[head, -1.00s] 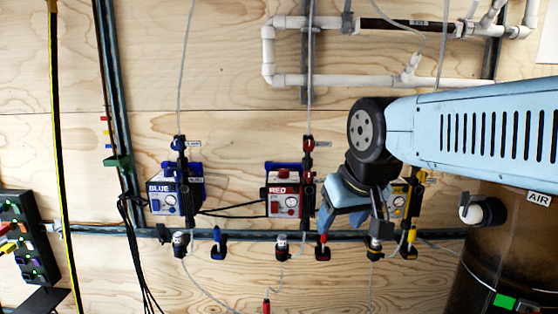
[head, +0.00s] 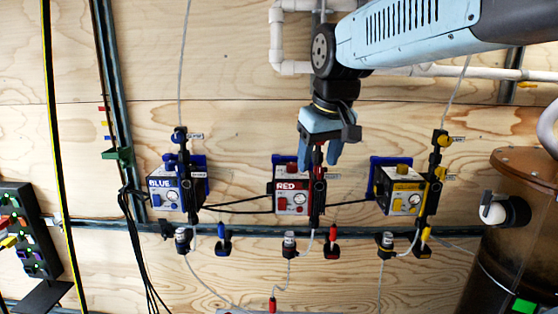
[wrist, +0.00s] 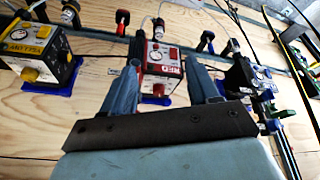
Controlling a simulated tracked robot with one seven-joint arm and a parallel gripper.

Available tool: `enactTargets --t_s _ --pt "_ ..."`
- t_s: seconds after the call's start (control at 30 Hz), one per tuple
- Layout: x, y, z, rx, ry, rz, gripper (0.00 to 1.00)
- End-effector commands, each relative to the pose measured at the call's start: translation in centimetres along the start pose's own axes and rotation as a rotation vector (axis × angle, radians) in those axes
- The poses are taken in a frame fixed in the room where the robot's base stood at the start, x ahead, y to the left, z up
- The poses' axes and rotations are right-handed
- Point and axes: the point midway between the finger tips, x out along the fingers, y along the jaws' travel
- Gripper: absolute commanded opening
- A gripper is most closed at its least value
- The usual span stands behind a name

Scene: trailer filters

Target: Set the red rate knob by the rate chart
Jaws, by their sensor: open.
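The red pump box (head: 290,204), labelled RED, is mounted on the plywood wall at the middle of the head view. A round pale dial (head: 298,198) shows on its front; I cannot tell whether it is the rate knob. In the wrist view the red box (wrist: 157,68) is upside down, between and beyond my fingertips. My gripper (head: 319,163) is open and empty, in front of the box's upper right part and its upright fitting. Its two blue fingers also show in the wrist view (wrist: 160,60), apart from the box. I cannot make out a rate chart.
A blue pump box (head: 170,192) is at left and a yellow one (head: 404,195) at right. A dark rail (head: 258,231) runs below, with several fittings and hoses. A brown tank (head: 518,215) stands at far right. A black panel (head: 30,230) is at far left.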

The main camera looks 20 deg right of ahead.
Motion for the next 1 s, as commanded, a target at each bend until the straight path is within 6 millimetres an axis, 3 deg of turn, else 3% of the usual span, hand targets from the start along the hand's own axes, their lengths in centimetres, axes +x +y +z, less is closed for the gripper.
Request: enactTargets --t_s 0.2,0.5,0.8,1.0 --pt "-0.7 0.3 -6.5 -0.075 -0.081 -0.012 0.6" --pt "0.0 1.2 -13.9 -0.15 -0.193 -0.04 0.6" --pt "2.6 3.2 -18.9 -0.167 -0.312 -0.072 0.6" --pt "3.6 4.0 -20.1 -0.166 -0.352 -0.083 0.6"
